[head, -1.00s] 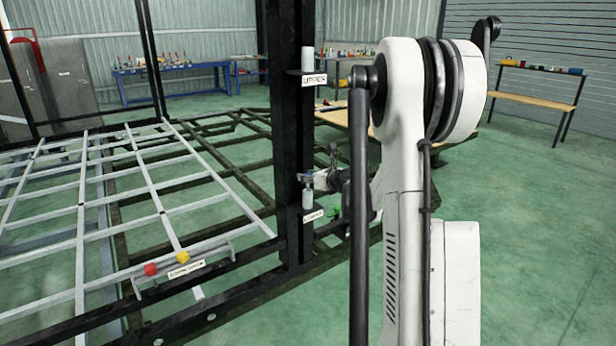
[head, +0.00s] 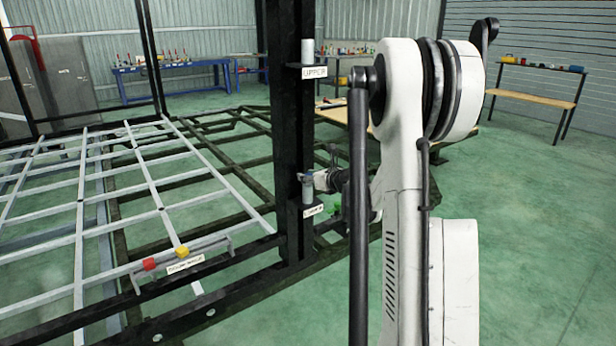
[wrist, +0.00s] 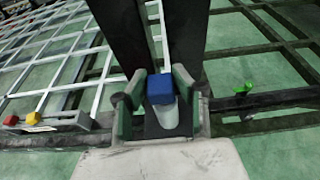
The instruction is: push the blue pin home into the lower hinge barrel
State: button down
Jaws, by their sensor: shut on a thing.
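The blue pin (wrist: 160,88) shows as a square blue head between the two fingers of my gripper (wrist: 159,76) in the wrist view. My gripper is shut on it. In the head view my gripper (head: 309,177) is at the lower barrel (head: 308,197), above the lower label plate (head: 313,210). The fingers and the pin head hide the mouth of the barrel, so how deep the pin sits cannot be told.
The upper barrel (head: 307,52) stands on its labelled plate higher on the black post (head: 290,120). A holder with a red pin (head: 150,264) and a yellow pin (head: 182,252) is on the chassis rail at left. A green object (wrist: 244,87) is to the right in the wrist view.

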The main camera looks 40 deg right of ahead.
jog(key=shift+f+b, duration=0.55)
jog(key=shift+f, duration=0.2)
jog(key=c, duration=1.3)
grip_release()
jog(key=v, duration=1.2)
jog(key=shift+a, duration=0.15)
jog(key=shift+w+r, duration=0.1)
